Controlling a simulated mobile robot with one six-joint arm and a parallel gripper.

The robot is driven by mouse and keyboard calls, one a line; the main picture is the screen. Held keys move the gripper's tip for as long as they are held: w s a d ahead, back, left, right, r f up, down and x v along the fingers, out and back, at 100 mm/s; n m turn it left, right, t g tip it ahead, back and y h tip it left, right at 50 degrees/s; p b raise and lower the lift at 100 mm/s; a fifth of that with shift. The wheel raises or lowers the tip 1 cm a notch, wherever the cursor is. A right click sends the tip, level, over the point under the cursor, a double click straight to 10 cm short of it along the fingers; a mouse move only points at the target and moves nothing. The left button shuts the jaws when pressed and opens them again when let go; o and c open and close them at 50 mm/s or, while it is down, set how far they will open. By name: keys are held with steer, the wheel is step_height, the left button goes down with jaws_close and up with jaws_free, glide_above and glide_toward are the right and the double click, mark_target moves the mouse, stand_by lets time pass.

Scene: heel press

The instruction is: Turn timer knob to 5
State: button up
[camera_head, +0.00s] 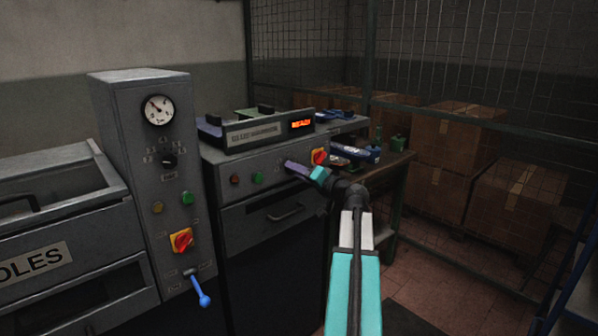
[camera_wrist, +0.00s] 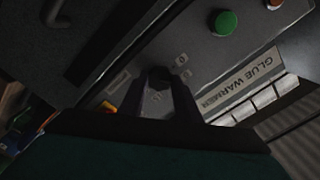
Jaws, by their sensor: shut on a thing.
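My gripper (camera_head: 298,170) is at the upper front panel of the glue warmer (camera_head: 262,165). In the wrist view my gripper (camera_wrist: 159,80) has its two dark fingers closed around a small black knob (camera_wrist: 160,73) on that panel. In the head view my gripper hides the knob. Another black knob (camera_head: 169,160) with dial marks around it sits on the tall grey column at left, below a round gauge (camera_head: 158,110). Its marks are too small to read.
Right of my gripper is a red and yellow switch (camera_head: 319,157); a green button (camera_head: 257,178) is to the left. The column has another red and yellow switch (camera_head: 181,241) and a blue lever (camera_head: 202,293). Cardboard boxes (camera_head: 450,150) stand behind mesh at right.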

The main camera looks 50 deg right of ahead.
steer(key=shift+f, duration=0.2)
steer(key=o, duration=1.1)
steer(key=shift+r, duration=0.1)
steer(key=shift+c, duration=0.2)
steer(key=shift+s, duration=0.15)
steer(key=s+a+b, duration=0.1)
steer(key=s, duration=1.2)
steer(key=shift+s+b, duration=0.3)
